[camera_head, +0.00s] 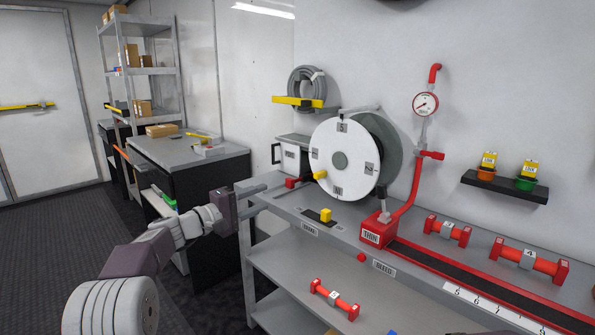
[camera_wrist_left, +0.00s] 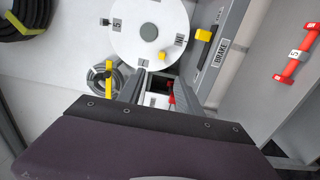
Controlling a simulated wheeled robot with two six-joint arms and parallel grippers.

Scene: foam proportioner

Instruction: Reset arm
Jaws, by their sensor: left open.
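My left arm comes in from the left in the head view, and its gripper (camera_head: 264,196) is at the left end of the grey bench (camera_head: 262,222). The gripper is open and empty, with its fingers toward the bench and the white reel. In the left wrist view the two fingers (camera_wrist_left: 165,82) stand apart below the white reel disc (camera_wrist_left: 150,32). A dark case with a red part shows between and behind them. My right gripper is not in view.
The white numbered reel (camera_head: 343,160) stands on the bench behind a yellow block (camera_head: 325,215). Red dumbbell-shaped pieces (camera_head: 447,231) lie right. Dark floor (camera_head: 60,235) is open at left.

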